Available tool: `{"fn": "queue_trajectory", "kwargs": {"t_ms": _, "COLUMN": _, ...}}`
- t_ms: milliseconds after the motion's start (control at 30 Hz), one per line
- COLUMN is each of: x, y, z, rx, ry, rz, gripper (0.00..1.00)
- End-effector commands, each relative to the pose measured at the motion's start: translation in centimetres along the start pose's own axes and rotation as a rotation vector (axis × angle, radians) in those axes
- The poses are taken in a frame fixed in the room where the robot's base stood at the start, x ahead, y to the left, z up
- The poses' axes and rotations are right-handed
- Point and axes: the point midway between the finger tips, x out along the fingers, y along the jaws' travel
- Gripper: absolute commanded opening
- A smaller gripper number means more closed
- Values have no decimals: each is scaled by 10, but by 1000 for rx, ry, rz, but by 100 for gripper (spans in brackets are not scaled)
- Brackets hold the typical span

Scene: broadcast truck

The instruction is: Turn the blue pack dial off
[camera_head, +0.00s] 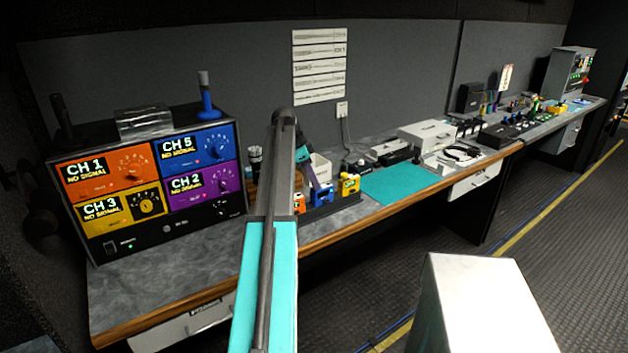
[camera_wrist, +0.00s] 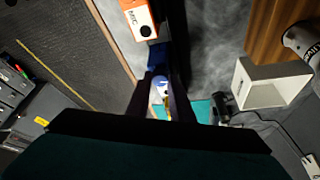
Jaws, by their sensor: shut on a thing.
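The blue pack (camera_head: 323,195) stands in a dark tray on the near bench, between an orange pack (camera_head: 299,203) and a yellow pack (camera_head: 349,185). My gripper (camera_head: 317,183) reaches down from behind my arm to the top of the blue pack. In the wrist view the fingers of my gripper (camera_wrist: 160,78) are close together at the blue pack (camera_wrist: 157,55), shut on a small part at its top. I take this part to be its dial; the fingers cover most of it, so its setting cannot be read.
The orange pack shows close beside the fingers in the wrist view (camera_wrist: 138,18). A white open box (camera_wrist: 270,82) stands nearby. The receiver rack (camera_head: 150,180) with coloured channel panels is at the left. A teal mat (camera_head: 405,182) lies clear to the right.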

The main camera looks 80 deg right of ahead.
Motion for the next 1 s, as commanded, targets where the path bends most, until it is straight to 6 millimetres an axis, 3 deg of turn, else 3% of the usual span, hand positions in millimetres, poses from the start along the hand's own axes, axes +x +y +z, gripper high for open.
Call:
{"fn": "queue_trajectory", "kwargs": {"t_ms": 533, "x": 0, "y": 0, "z": 0, "rx": 0, "ry": 1, "rz": -1, "gripper": 0}}
{"fn": "queue_trajectory", "kwargs": {"t_ms": 567, "x": 0, "y": 0, "z": 0, "rx": 0, "ry": 1, "rz": -1, "gripper": 25}}
{"fn": "queue_trajectory", "kwargs": {"t_ms": 633, "x": 0, "y": 0, "z": 0, "rx": 0, "ry": 1, "rz": -1, "gripper": 37}}
{"fn": "queue_trajectory", "kwargs": {"t_ms": 1000, "x": -1, "y": 0, "z": 0, "rx": 0, "ry": 0, "rz": 0, "gripper": 39}}
